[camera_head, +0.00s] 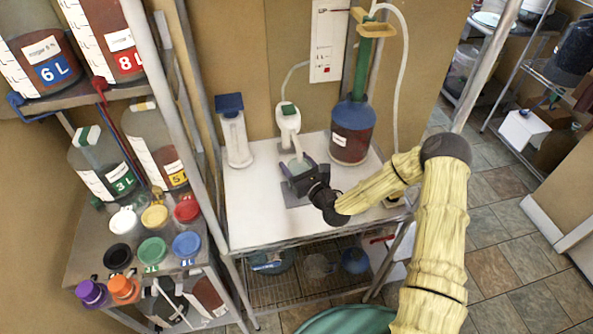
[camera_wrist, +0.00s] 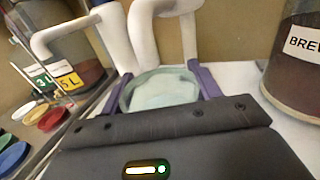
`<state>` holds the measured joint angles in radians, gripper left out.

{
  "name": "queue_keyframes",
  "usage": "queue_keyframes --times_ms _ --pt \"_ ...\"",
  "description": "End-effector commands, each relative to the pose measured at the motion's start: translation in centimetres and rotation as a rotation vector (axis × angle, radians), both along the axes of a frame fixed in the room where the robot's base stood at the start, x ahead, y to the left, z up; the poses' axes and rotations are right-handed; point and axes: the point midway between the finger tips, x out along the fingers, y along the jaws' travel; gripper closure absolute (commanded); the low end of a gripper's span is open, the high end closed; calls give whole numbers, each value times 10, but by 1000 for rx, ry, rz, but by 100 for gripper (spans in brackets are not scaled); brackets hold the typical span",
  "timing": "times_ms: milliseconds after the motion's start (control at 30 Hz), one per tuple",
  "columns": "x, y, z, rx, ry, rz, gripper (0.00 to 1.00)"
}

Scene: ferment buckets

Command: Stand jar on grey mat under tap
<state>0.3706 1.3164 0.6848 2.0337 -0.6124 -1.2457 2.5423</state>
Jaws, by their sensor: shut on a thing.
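My gripper (camera_head: 299,181), with purple fingers, is shut on a clear, greenish glass jar (camera_head: 300,166) above the white counter. In the wrist view the jar (camera_wrist: 160,92) sits upright between the two fingers, its open round mouth showing. The grey mat (camera_head: 291,196) lies on the counter below the gripper, partly hidden by it. A white tap unit (camera_head: 288,119) stands just behind the jar; white curved pipes (camera_wrist: 150,20) rise behind the jar in the wrist view. I cannot tell whether the jar's base touches the mat, as the gripper hides it.
A large blue-topped jug (camera_head: 352,130) stands close on the right, a white dispenser with a blue lid (camera_head: 235,135) on the left. A metal post (camera_head: 178,100) rises left of the counter. Shelves with labelled buckets (camera_head: 40,60) and coloured lids (camera_head: 153,249) are at left.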

Motion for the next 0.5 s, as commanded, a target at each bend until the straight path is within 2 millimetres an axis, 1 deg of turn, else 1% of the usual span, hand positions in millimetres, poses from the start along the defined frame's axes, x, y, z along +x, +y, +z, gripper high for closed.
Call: queue_keyframes --times_ms 167,400,500 --pt "0 0 -3 1 -1 0 71" --pt "0 0 -29 0 -2 0 71" --pt "0 0 -34 1 -3 0 71"
